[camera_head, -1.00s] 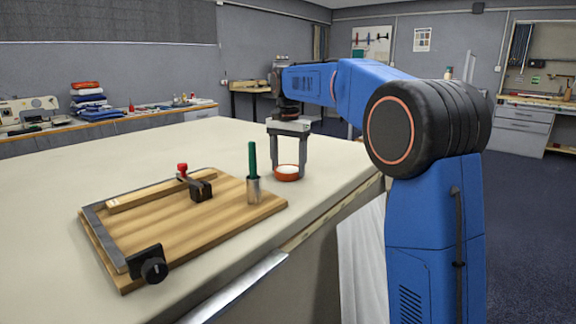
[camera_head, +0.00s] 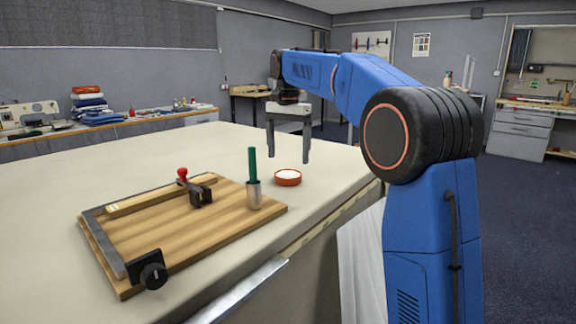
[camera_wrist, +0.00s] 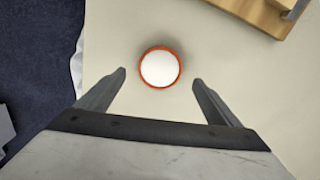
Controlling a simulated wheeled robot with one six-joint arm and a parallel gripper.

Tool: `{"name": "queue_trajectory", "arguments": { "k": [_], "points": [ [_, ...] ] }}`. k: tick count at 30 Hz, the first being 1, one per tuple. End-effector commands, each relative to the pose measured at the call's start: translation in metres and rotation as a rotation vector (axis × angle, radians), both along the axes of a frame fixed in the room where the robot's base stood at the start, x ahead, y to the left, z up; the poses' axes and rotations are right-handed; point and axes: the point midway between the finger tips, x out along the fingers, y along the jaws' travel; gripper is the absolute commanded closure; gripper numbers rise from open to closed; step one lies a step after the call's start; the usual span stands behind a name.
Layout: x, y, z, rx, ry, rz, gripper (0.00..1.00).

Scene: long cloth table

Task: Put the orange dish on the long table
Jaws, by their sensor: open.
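The orange dish (camera_head: 288,179) is a small round dish with a white inside. It rests upright on the long table (camera_head: 205,150), near the table's right edge. In the wrist view the dish (camera_wrist: 160,68) lies on the pale cloth, ahead of the fingertips and centred between them. My gripper (camera_head: 289,160) is open and empty, with its fingers pointing down above and behind the dish. In the wrist view my gripper (camera_wrist: 159,77) has a finger on each side, both apart from the dish.
A wooden board (camera_head: 180,230) with a metal edge strip, a red-knobbed clamp (camera_head: 198,188) and a black knob (camera_head: 148,270) lies left of the dish. A green-handled tool stands in a metal cup (camera_head: 254,193) at its corner. The table's far left is clear.

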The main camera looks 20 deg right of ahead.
Motion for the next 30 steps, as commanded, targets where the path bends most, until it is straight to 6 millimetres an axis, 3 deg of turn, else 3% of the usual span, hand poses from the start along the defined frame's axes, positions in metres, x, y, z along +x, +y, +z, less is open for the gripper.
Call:
{"name": "queue_trajectory", "arguments": {
  "k": [3,10,22,26,30],
  "points": [
    [0.001,0.000,0.022,0.000,-0.001,0.000,0.14],
    [0.001,0.000,0.051,0.000,0.000,0.000,0.14],
    [-0.003,-0.001,0.059,0.000,-0.001,0.003,0.14],
    [-0.019,-0.005,0.060,0.001,-0.017,0.031,0.14],
    [-0.053,-0.014,0.057,0.002,-0.050,0.092,0.14]
  ]
}}
